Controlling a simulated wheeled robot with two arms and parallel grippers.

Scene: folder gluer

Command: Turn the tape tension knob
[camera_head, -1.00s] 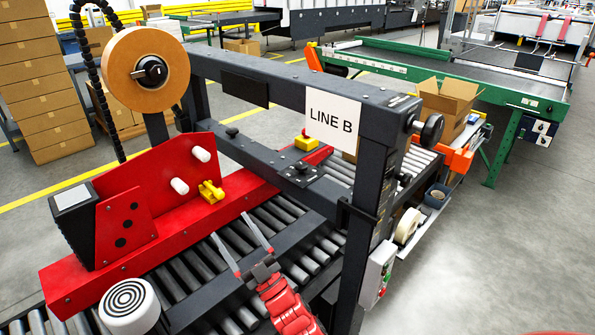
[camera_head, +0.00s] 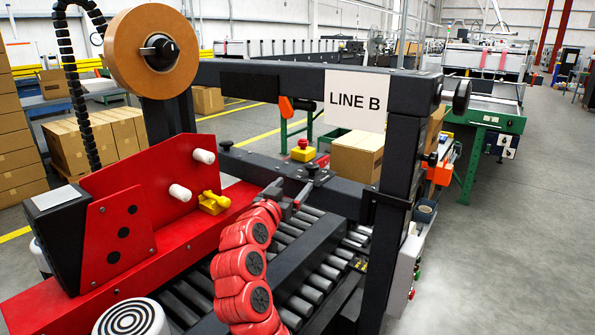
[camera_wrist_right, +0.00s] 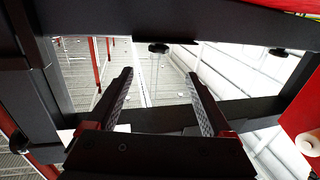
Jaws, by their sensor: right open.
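The tape roll (camera_head: 152,52) stands upright at the upper left of the machine in the head view. A black knob (camera_head: 160,52) with a pale edge sits at its hub. My right gripper (camera_head: 287,192) is over the rollers, right of the red side plate and below the dark crossbar, apart from the roll. In the right wrist view its two fingers (camera_wrist_right: 163,92) are spread with nothing between them. A small dark knob (camera_wrist_right: 158,47) shows beyond the fingertips under a dark beam; I cannot tell which knob it is. My left gripper is out of view.
A yellow block with a red button (camera_head: 303,150) is behind. Open floor lies right.

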